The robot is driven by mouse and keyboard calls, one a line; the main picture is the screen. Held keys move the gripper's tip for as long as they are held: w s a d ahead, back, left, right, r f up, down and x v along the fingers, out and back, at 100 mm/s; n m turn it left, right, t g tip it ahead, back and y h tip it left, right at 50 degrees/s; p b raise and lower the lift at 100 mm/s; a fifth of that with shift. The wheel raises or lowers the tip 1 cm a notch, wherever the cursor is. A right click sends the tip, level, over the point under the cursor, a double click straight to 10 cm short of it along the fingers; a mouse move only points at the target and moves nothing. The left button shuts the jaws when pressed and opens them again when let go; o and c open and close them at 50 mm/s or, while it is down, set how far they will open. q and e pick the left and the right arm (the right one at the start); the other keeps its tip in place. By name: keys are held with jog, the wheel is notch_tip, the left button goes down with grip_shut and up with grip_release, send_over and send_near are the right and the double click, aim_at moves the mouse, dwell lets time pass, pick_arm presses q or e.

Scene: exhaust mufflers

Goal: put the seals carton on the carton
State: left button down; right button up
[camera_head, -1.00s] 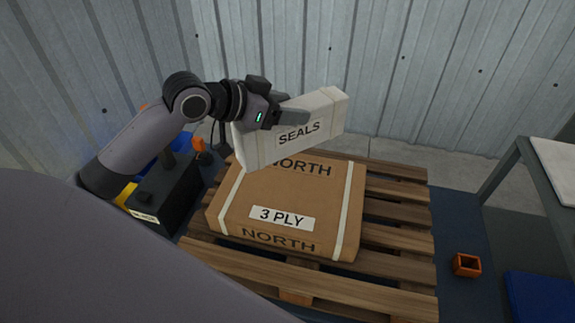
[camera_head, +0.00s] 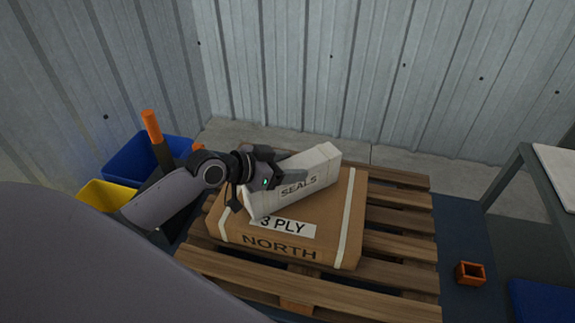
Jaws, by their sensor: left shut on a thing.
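The white seals carton (camera_head: 300,184) with its "SEALS" label is at or just above the top of the brown carton (camera_head: 330,222), set at an angle across it. I cannot tell whether it touches. The brown carton is marked "3 PLY" and "NORTH" and has two pale straps; its far part is hidden behind the seals carton. My left gripper (camera_head: 285,172) is shut on the seals carton near its upper left side. My right gripper is not in view.
The brown carton stands on a wooden pallet (camera_head: 398,245). A blue bin (camera_head: 125,158) and a yellow bin (camera_head: 98,193) stand at the left. A grey table (camera_head: 520,165) is at the right, with a small orange box (camera_head: 471,273) on the floor. A corrugated wall is behind.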

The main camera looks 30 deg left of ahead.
pick_arm(q)
jog(key=shift+c, duration=1.1)
grip_release()
jog(key=shift+f, duration=0.1)
jog(key=shift+r, duration=0.2)
jog(key=v, duration=1)
jog(key=shift+s+a, duration=0.1)
jog(key=shift+a, duration=0.05)
jog(key=shift+v, duration=0.85)
